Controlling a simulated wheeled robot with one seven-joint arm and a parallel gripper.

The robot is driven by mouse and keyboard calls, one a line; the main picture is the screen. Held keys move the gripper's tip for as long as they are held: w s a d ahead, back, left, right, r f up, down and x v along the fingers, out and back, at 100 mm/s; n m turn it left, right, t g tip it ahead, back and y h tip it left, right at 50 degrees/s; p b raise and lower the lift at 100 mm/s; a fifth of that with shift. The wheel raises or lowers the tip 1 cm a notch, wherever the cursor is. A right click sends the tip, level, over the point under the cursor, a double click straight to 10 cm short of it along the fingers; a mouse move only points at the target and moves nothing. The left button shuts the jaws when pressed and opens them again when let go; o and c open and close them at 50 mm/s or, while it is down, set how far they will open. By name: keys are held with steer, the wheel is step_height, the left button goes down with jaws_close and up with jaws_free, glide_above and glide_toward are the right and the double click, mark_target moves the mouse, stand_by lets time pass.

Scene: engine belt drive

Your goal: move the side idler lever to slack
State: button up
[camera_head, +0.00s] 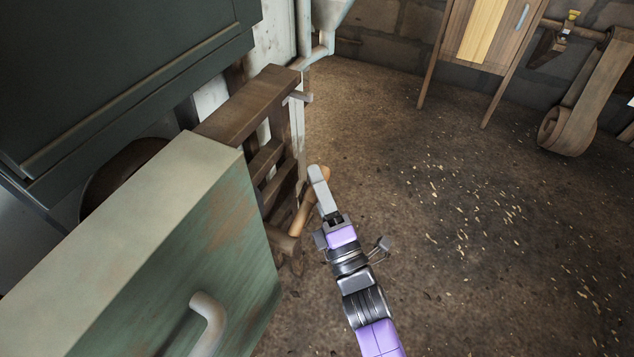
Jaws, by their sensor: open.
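A tan wooden handle (304,212), which looks like the side idler lever, slants up and to the right from a short round wooden stub beside the dark wooden frame (243,110). My gripper (319,180) is at the handle's upper end, overlapping it in the picture. The pale grey fingers line up one behind the other, so the gap between them does not show. The gripper is open. Part of the handle is hidden behind the fingers, and I cannot tell whether they touch it or stand around it.
A worn green box-like body with a pale handle (208,322) fills the lower left, close to my arm. A dark green panel (110,70) is at upper left. A wooden cabinet (485,30) and a belted wheel (567,130) stand at the back right. The floor (470,230) between is open, with scattered shavings.

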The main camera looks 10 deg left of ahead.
steer(key=v, duration=0.7)
steer(key=shift+s+d+f+p, duration=0.2)
steer(key=shift+s+d+p, duration=0.05)
steer(key=shift+s+p, duration=0.1)
steer(key=s+d+r+m+g+h, duration=0.15)
steer(key=s+d+m+h, duration=0.25)
steer(key=s+d+m, duration=0.45)
steer(key=s+d+m+g+h, duration=0.25)
steer(key=s+d+m, duration=0.35)
steer(key=s+m, duration=0.5)
steer(key=s+d+r+m+g+h, duration=0.1)
steer(key=s+d+m+h, duration=0.5)
steer(key=s, duration=0.7)
step_height(320, 180, up, 20)
steer(key=y+p, duration=0.1)
steer(key=p, duration=1.9)
steer(key=shift+d, duration=0.4)
